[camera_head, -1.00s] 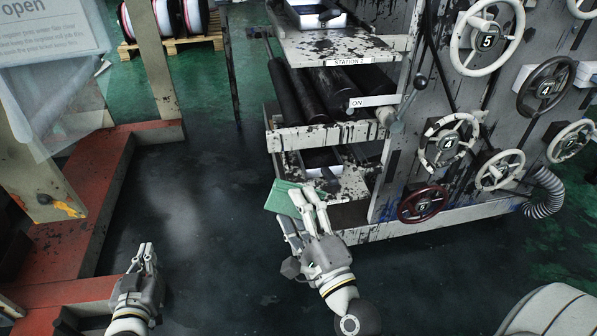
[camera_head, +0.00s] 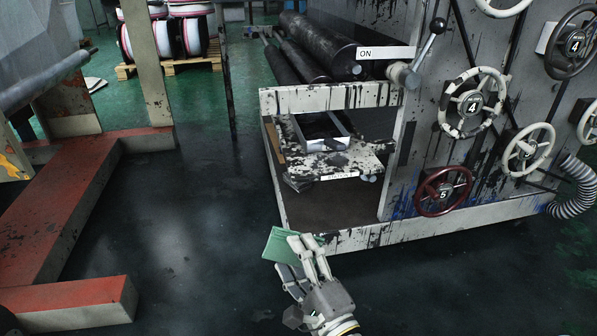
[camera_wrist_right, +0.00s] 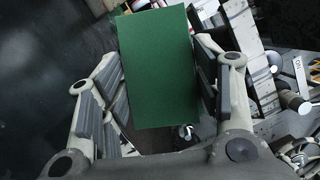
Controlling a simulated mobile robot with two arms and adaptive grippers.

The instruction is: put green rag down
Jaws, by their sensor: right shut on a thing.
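The green rag (camera_head: 281,247) is a flat green rectangle in my right gripper (camera_head: 298,262). In the head view it shows at the lower middle, in front of the machine's lower shelf. In the right wrist view the rag (camera_wrist_right: 158,66) fills the space between the fingers of the right gripper (camera_wrist_right: 160,85), with one finger group on each side of it. The right gripper is shut on the rag and holds it in front of the machine's bottom frame. My left gripper is out of view.
An ink-splattered machine (camera_head: 425,215) with handwheels, a lever and black rollers (camera_head: 318,45) stands ahead. Its low shelf (camera_head: 360,160) carries a metal tray (camera_head: 321,131). A red platform (camera_head: 50,215) is at left. Dark floor (camera_head: 175,215) between is clear. A pallet with reels (camera_head: 170,40) stands behind.

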